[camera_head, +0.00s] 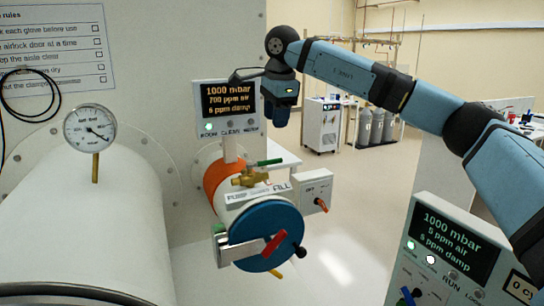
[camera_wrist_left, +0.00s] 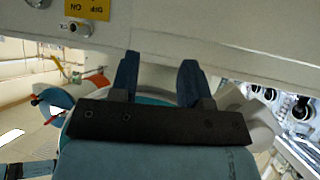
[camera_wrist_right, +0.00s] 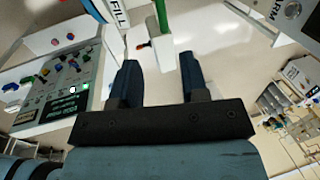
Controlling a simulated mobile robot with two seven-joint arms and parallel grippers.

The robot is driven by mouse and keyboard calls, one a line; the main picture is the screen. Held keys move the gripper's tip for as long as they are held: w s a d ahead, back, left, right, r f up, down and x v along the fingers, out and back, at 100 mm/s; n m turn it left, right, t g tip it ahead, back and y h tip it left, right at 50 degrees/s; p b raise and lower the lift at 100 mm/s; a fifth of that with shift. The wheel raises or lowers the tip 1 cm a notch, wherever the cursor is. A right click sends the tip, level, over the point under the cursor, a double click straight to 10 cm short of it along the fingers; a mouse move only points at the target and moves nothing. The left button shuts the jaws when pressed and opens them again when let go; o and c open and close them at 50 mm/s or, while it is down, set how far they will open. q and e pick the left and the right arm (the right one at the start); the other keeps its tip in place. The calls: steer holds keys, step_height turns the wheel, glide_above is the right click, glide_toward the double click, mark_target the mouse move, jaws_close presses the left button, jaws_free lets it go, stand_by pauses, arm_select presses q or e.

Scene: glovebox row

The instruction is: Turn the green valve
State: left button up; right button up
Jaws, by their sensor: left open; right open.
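The green valve handle (camera_head: 268,162) is a short lever on a brass valve body (camera_head: 250,178). It sits on top of the small airlock cylinder, above a PUMP/FILL plate (camera_head: 258,193), and points right. My right gripper (camera_head: 281,120) hangs above the handle, fingers down, apart from it. In the right wrist view the green handle (camera_wrist_right: 163,15) shows beyond the gap between the open, empty fingers (camera_wrist_right: 157,80). The brass body is not clear there. My left gripper (camera_wrist_left: 158,78) is open and empty in the left wrist view, facing a pale panel; the head view does not show it.
A blue round door (camera_head: 266,235) with a red handle (camera_head: 275,243) closes the airlock's front. A display (camera_head: 228,106) stands behind the valve. A switch box (camera_head: 313,190) is at its right. A large white cylinder (camera_head: 85,230) with a gauge (camera_head: 90,127) fills the left.

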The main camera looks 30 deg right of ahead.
mark_target(272, 160)
steer(key=p+x, duration=0.1)
steer(key=x, duration=0.9)
steer(key=shift+f+p, duration=0.1)
steer(key=shift+p, duration=0.2)
steer(key=shift+x, duration=0.8)
steer(key=shift+w+d, duration=0.1)
jaws_close()
